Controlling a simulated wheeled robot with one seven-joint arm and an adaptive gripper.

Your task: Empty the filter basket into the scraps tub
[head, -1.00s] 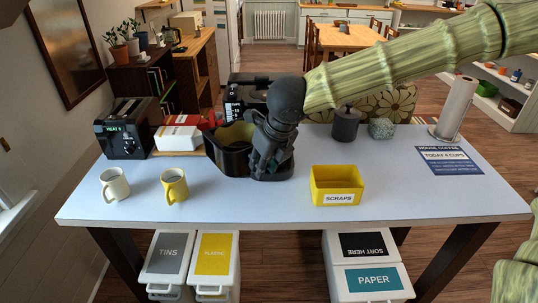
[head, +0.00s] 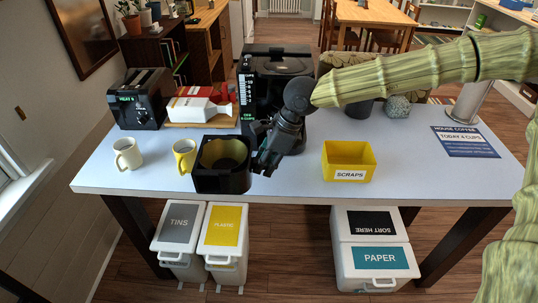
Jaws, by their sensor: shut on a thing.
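The black filter basket (head: 222,178) is at the table's front edge, left of centre, with its open top facing up and a yellowish-brown inside showing. My gripper (head: 262,165) is shut on the basket at its right side. The basket looks held roughly level; whether it clears the tabletop is hard to tell. The yellow scraps tub (head: 348,160), labelled SCRAPS, stands on the table to the right of my gripper. Its visible inside looks empty. The black coffee maker (head: 262,70) stands behind my gripper, partly hidden by my arm.
A toaster (head: 142,98) and a red-and-white pack (head: 198,106) are behind. A dark canister (head: 360,110) stands behind the tub. The tabletop between basket and tub is clear.

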